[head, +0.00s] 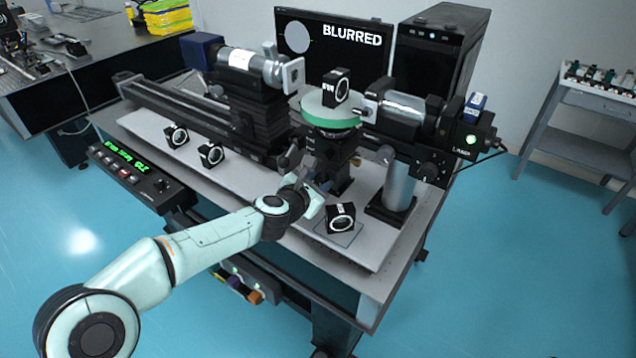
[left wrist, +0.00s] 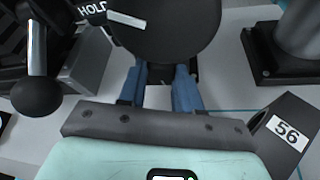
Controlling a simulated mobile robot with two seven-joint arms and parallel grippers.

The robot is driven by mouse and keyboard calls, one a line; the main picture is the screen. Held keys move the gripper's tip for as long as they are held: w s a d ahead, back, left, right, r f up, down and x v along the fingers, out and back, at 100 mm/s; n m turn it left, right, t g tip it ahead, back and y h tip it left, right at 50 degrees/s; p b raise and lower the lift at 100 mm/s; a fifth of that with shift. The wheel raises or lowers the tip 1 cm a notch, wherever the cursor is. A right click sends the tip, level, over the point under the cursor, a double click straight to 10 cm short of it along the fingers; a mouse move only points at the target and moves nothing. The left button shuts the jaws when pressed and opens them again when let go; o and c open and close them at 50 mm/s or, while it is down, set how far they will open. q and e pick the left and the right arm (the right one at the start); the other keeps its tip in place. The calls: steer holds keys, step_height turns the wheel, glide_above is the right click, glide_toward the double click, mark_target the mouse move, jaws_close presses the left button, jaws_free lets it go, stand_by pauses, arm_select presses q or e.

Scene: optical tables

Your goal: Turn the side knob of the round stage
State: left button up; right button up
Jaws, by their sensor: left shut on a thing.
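The round stage (head: 330,115) has a pale top with a green rim and stands on a dark column, with a black cube-shaped optic (head: 336,87) on top. My left gripper (head: 324,188) is low at the column, below the stage. In the left wrist view its blue fingers (left wrist: 160,88) reach under a large dark round part (left wrist: 165,32) with a pale bar, which hides the fingertips. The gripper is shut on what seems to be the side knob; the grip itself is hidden. My right gripper is out of view.
A lever with a black ball (left wrist: 37,97) is left of the fingers. A black cube marked 56 (left wrist: 284,132) is close on the right; a lens cube (head: 341,218) shows near the table front. A post base (head: 390,210) stands right. The monitor (head: 335,45) reads BLURRED.

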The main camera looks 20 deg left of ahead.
arm_select(q)
steer(key=o, duration=0.8)
steer(key=shift+c, duration=0.2)
steer(key=shift+s, duration=0.1)
steer(key=b+v, duration=0.2)
steer(key=v, duration=1.1)
steer(key=shift+b, duration=0.3)
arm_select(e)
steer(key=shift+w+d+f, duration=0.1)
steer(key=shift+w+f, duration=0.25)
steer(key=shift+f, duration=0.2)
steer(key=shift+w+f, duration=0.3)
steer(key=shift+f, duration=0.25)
arm_select(q)
steer(key=shift+s+a, duration=0.1)
